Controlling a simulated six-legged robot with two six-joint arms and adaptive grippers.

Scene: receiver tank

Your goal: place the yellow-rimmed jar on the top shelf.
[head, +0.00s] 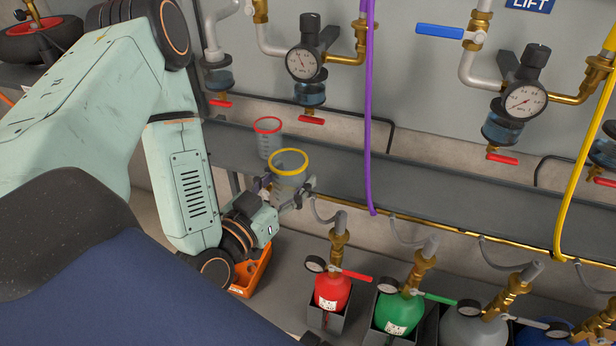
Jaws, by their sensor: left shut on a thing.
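The yellow-rimmed jar (289,174) is a clear vessel with a yellow ring at its mouth, roughly upright. My left gripper (290,193) is shut on it, with fingers around its lower body; the fingers and the jar's base are partly hard to make out. The jar appears in front of the edge of a long grey shelf (430,185). A red-rimmed jar (268,138) stands on that shelf, just behind and left of the held jar. I cannot tell from this view whether this shelf is the top one. My right gripper is not in view.
Gauges with red-handled valves (311,121) hang above the shelf. A purple hose (369,110) and a yellow hose (578,170) hang across it. Red (332,292) and green (398,312) cylinders stand below. The shelf is mostly clear between the hoses.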

